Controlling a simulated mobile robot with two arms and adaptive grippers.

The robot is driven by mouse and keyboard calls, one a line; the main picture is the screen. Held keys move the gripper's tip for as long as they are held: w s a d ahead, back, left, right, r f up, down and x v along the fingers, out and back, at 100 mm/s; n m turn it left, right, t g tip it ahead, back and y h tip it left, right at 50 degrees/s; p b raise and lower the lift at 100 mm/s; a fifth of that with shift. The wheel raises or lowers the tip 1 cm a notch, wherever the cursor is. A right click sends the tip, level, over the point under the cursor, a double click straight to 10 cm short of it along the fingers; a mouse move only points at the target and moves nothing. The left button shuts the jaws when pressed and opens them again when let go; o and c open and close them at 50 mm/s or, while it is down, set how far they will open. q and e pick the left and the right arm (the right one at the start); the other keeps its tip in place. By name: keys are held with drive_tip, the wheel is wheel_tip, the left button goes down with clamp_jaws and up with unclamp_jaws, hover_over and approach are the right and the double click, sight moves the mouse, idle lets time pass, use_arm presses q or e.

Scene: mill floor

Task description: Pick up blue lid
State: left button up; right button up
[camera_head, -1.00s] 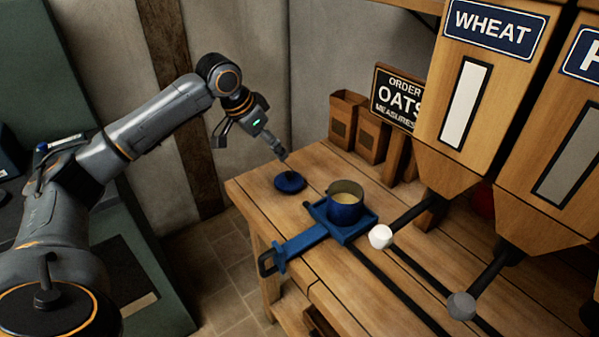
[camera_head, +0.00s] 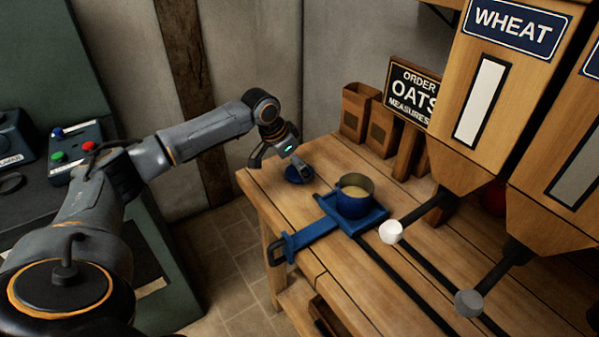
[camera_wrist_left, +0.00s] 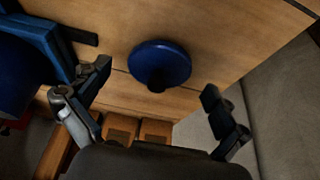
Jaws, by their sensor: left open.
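The round blue lid (camera_head: 298,173) lies on the wooden bench near its far left corner. In the left wrist view the lid (camera_wrist_left: 160,65) shows as a blue disc with a dark knob at its lower edge. My left gripper (camera_head: 301,163) is over the lid, partly covering it in the head view. In the left wrist view my left gripper (camera_wrist_left: 157,83) has its fingers wide apart, with the lid lying ahead between them and no finger seen touching it. My right gripper is not in view.
A blue pot (camera_head: 354,196) with pale contents stands on a blue sliding tray (camera_head: 308,238), right of the lid. Wooden boxes (camera_head: 384,128) and an OATS sign (camera_head: 411,90) stand behind. The WHEAT hopper (camera_head: 490,110) is at right. A green panel with buttons (camera_head: 76,150) is at left.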

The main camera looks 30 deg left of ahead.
use_arm(q)
drive_tip(key=shift+x, duration=0.75)
drive_tip(key=shift+c, duration=0.9)
drive_tip(key=c, duration=0.9)
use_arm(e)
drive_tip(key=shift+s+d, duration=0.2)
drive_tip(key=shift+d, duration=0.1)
use_arm(q)
drive_tip(key=shift+r, duration=0.15)
